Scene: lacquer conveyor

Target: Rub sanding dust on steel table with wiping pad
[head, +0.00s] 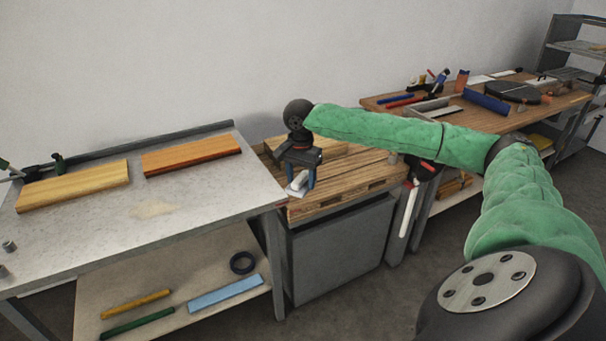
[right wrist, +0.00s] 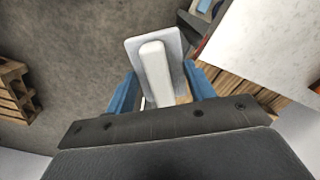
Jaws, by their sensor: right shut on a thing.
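The steel table (head: 215,205) stands at the left in the head view, with a pale tan patch of sanding dust (head: 150,208) on its top near the middle. My right gripper (head: 300,178) is shut on the wiping pad (head: 297,187), beyond the table's right edge and in front of the wooden pallet stack. In the right wrist view the pad (right wrist: 172,48) shows as a light grey plate with a white handle between the blue fingers of my right gripper (right wrist: 160,80). The pad is apart from the dust. My left gripper is not in view.
Two wooden boards, one pale (head: 75,185) and one orange-brown (head: 190,154), lie along the table's back. A pallet stack (head: 345,185) stands right of the table on a grey cabinet (head: 340,250). A wooden workbench (head: 450,115) with tools is farther right. The table's front is mostly clear.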

